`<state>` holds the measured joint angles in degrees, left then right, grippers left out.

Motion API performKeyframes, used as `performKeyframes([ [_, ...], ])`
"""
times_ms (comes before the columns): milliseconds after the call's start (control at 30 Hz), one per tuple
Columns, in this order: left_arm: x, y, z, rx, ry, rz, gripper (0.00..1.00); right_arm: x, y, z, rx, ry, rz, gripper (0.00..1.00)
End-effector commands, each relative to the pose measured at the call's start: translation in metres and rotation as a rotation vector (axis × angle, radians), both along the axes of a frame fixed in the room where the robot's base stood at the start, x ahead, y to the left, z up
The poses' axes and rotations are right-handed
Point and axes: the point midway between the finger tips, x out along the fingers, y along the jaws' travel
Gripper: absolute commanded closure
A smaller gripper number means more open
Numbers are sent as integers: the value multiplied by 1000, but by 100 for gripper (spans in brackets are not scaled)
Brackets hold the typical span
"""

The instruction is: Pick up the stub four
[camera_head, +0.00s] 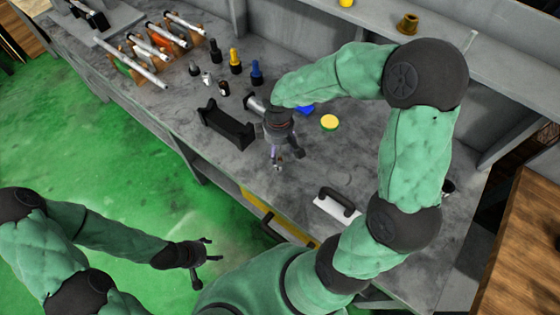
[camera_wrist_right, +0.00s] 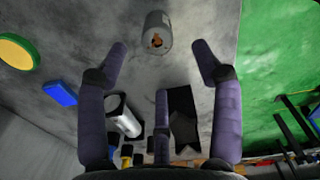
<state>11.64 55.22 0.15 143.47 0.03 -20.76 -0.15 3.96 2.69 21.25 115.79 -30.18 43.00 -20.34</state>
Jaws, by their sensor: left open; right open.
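My right gripper (camera_head: 277,158) hangs over the grey workbench (camera_head: 345,150), open, fingers pointing down. In the right wrist view its fingers (camera_wrist_right: 160,62) are spread and empty. A grey cylinder (camera_wrist_right: 157,32) with an orange-brown centre stands on the bench just beyond the fingertips, roughly centred between them and apart from them. A silver cylinder (camera_wrist_right: 122,115) lies nearer, beside the left finger; in the head view it (camera_head: 257,103) is partly behind my right wrist. No label shows which piece is stub four. My left gripper (camera_head: 210,252) is open and empty, over the green floor.
A black V-shaped holder (camera_head: 226,126) stands left of my right gripper. Yellow-topped (camera_head: 235,60) and blue (camera_head: 256,72) pieces stand behind. A yellow-green disc (camera_head: 329,122) and blue block (camera_head: 305,109) lie to the right. A white plate with black handle (camera_head: 337,205) sits near the front edge.

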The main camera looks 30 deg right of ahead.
Motion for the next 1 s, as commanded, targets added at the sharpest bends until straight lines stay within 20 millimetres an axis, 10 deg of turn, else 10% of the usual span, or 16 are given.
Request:
performKeyframes([
  [900,1,0,-32,0,-1,-1,36,-2,-2,-78,2,-1,-1,34],
  [1000,1,0,-32,0,-1,-1,36,-2,-2,-77,2,-1,-1,57],
])
